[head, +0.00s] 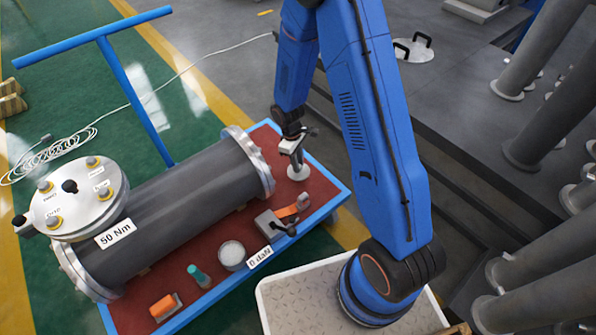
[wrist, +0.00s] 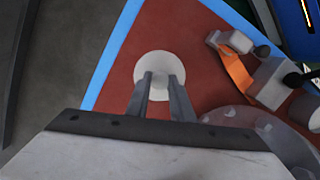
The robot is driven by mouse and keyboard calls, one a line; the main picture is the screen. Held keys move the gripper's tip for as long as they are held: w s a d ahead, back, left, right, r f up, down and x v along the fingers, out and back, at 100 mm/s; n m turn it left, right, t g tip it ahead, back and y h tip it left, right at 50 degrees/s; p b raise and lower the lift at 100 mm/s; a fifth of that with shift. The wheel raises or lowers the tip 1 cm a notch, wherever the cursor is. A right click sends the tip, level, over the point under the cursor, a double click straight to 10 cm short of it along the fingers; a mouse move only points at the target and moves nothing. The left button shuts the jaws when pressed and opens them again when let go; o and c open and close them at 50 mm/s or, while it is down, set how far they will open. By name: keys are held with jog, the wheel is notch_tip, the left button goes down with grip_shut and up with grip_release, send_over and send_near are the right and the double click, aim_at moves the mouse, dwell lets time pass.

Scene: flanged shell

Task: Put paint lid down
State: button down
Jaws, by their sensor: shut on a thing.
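The paint lid is a pale round disc (head: 298,172) at the far right end of the red cart top, beside the shell's flange. In the wrist view the lid (wrist: 152,66) shows beyond my fingertips, over red surface near the blue edge. My gripper (head: 297,159) points down and is shut on the lid from above; its two fingers also show in the wrist view (wrist: 160,80). I cannot tell whether the lid touches the cart top. An open paint pot (head: 232,254) with pale contents stands near the cart's front edge.
The grey flanged shell (head: 185,205) fills the back of the cart (head: 205,285). An orange-strapped clamp-like tool (head: 284,216), a green-capped bottle (head: 197,275) and an orange block (head: 164,307) lie along the front. Bare red surface surrounds the lid.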

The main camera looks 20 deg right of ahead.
jog(key=shift+f, duration=2.3)
jog(key=shift+f, duration=0.15)
jog(key=c, duration=1.5)
grip_release()
jog(key=shift+c, duration=0.2)
